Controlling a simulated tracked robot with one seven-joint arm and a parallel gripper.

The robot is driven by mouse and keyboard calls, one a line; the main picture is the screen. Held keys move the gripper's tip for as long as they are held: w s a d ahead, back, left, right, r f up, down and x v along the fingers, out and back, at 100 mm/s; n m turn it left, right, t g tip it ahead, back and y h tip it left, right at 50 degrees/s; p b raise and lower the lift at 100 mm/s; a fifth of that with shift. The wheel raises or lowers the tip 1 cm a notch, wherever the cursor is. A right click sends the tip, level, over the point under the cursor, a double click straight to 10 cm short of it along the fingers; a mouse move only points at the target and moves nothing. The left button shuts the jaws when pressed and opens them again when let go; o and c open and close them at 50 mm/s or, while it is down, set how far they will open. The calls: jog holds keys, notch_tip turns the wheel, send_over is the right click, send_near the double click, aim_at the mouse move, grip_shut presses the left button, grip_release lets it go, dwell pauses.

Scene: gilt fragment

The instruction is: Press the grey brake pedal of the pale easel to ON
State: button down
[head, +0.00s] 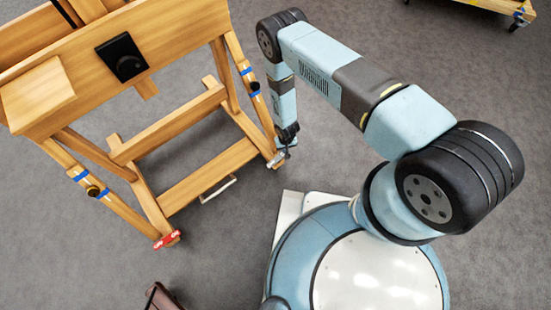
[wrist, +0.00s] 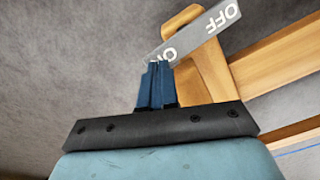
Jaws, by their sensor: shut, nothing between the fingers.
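The pale wooden easel (head: 195,183) stands at the left in the head view. Its grey brake pedal (head: 276,161) is at the foot of its right leg, and small there. In the wrist view the grey pedal (wrist: 198,35) is a flat plate with white lettering. OFF is at its upper right end, and letters that look like ON are at its lower left end, partly covered by my fingertips. My gripper (wrist: 158,68) is shut and empty, with its tips at the ON end. I cannot tell whether they touch it. In the head view my gripper (head: 288,143) points down over the pedal.
A red pedal (head: 167,240) is on the easel's left foot. A light metal handle (head: 218,189) is at the lower crossbar. A dark brown object (head: 163,297) lies at the bottom edge, and a wooden wheeled piece (head: 490,5) is at top right. Grey floor between is clear.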

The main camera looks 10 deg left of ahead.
jog(key=shift+f, duration=1.3)
dwell(1.4)
jog(key=shift+r, duration=3.5)
